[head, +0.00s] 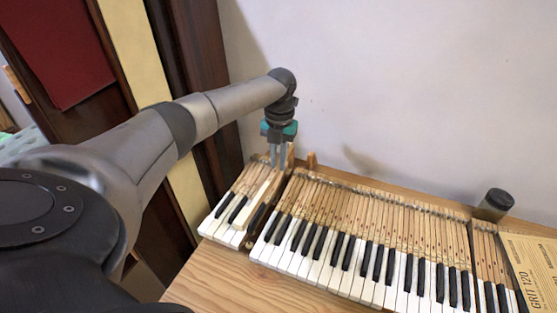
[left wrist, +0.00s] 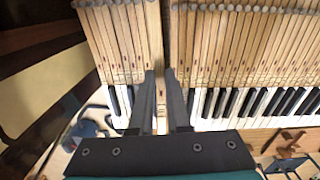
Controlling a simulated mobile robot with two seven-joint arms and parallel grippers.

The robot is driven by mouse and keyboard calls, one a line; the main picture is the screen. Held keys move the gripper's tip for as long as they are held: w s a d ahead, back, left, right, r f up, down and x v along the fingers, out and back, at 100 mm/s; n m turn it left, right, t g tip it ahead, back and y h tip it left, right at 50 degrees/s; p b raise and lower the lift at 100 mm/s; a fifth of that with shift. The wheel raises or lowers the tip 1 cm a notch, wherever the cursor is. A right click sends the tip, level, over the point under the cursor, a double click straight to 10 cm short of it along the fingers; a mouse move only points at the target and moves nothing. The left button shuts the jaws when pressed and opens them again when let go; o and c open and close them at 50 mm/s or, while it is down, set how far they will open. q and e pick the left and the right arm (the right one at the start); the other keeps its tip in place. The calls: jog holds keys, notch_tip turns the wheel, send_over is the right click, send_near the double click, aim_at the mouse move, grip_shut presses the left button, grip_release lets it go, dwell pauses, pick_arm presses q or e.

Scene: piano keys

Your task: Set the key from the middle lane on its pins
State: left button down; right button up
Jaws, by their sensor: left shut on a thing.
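My left gripper (head: 277,163) points down over the back of the left part of the keyboard. It is shut on a pale wooden key (head: 258,203), which lies lengthwise beside the dark gap (head: 262,214) in the row. In the left wrist view the key (left wrist: 160,112) shows between the two dark fingers. The gap runs along the key's right side there. Whether the key sits down on its pins or is just above them I cannot tell; the pins under it are hidden. My right gripper is not in view.
Keys (head: 350,215) fill the row to the right of the gap, and a few stand to its left. A dark cylinder (head: 494,204) and a GRIT 120 sheet (head: 532,262) are at the right. Bare wooden table (head: 215,278) lies in front, a white wall behind.

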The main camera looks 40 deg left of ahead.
pick_arm(q)
jog(key=shift+f+b, duration=2.55)
jog(key=shift+f, duration=0.8)
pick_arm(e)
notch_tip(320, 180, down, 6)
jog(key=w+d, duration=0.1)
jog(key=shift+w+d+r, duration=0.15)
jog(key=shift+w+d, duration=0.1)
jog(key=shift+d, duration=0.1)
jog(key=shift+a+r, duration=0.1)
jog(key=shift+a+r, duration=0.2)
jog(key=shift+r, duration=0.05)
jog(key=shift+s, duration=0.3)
pick_arm(q)
jog(key=shift+w+p, duration=0.1)
jog(key=shift+p, duration=0.2)
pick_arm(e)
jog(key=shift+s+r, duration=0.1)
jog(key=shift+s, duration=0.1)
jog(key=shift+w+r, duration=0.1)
